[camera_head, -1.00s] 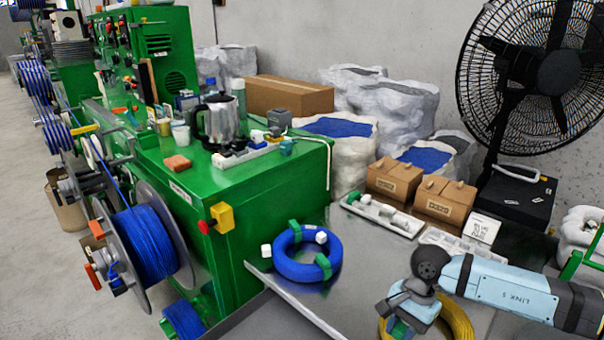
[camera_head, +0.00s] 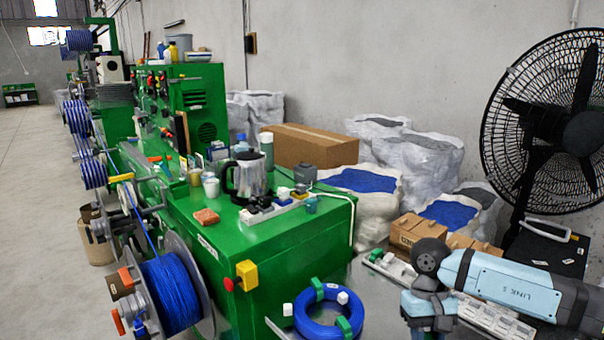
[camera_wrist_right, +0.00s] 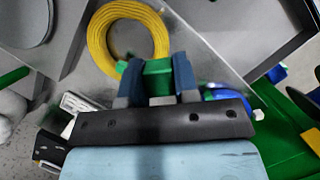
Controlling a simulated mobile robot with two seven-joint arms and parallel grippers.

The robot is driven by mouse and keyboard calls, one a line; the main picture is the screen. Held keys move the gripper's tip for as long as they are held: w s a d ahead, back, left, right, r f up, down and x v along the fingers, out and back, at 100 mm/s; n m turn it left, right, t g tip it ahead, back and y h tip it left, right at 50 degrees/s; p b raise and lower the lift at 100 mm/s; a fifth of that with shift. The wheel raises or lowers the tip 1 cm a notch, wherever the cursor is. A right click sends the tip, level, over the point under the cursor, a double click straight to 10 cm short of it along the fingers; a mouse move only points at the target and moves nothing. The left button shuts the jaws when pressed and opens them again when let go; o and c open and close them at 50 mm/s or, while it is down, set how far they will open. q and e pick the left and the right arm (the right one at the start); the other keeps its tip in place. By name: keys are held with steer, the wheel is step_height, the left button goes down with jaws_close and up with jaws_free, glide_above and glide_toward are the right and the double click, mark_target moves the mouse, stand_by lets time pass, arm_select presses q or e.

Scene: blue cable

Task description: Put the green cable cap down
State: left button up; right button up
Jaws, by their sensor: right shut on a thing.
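The green cable cap (camera_wrist_right: 158,68) is held between the two blue fingers of my right gripper (camera_wrist_right: 157,74) in the right wrist view. Beyond it lies a yellow cable coil (camera_wrist_right: 108,38) on the grey table; I cannot tell whether the cap touches the coil. In the head view my right gripper (camera_head: 430,330) is cut off by the bottom edge, and the cap and yellow coil are not visible. The blue cable coil (camera_head: 300,322) lies on the table to the left, with green clips and white pieces on it. My left gripper is in neither view.
The green machine (camera_head: 290,240) stands left of the table. A black fan (camera_head: 550,120) stands at the right. Bare table (camera_head: 375,310) shows between the blue coil and my gripper.

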steer(key=s+r+p, duration=0.7)
steer(key=r+p, duration=0.4)
steer(key=p, duration=0.1)
steer(key=shift+r, duration=0.25)
steer(key=shift+a, duration=0.1)
